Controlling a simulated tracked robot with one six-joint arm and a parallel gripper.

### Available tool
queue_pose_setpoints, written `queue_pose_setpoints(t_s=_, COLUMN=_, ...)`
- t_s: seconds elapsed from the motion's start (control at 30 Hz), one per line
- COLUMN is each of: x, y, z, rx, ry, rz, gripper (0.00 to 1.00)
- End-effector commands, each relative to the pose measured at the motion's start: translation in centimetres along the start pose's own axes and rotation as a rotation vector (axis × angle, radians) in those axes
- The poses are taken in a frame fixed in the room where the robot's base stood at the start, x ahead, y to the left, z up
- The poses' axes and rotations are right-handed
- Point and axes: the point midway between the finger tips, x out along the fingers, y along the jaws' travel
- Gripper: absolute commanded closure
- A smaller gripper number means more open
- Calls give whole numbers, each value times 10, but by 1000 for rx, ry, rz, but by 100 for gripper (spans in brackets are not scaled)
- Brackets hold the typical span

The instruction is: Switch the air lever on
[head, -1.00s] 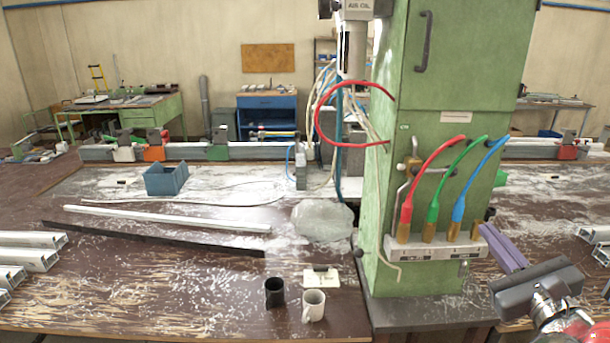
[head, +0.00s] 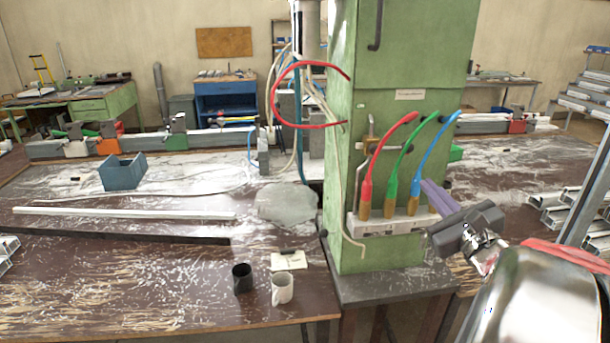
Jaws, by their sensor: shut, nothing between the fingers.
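The green machine column (head: 400,70) carries a brass valve with a grey handle (head: 369,142), which seems to be the air lever. It is small and partly behind the red hose, so its setting is unclear. Red (head: 384,150), green (head: 405,160) and blue (head: 428,155) hoses run down to brass ends in a grey block (head: 385,226) below. My gripper (head: 428,186) has purple fingers, closed and empty. Its tips appear just right of the blue hose's brass end, in front of the block's right end. I cannot tell whether they touch. The valve is further left and higher.
A black mug (head: 243,279), a white mug (head: 282,289) and a white pad (head: 289,261) are on the bench left of the column. A large red hose loop (head: 274,95) juts left from the column.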

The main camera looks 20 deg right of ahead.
Motion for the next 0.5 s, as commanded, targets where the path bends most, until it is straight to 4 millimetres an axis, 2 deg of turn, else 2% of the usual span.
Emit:
queue_pose_setpoints(t_s=0.37, x=40, y=2, z=0, rx=2, ry=0, rz=3, gripper=100)
queue_pose_setpoints(t_s=0.5, x=43, y=1, z=17, rx=-3, ry=-3, rz=2, gripper=100)
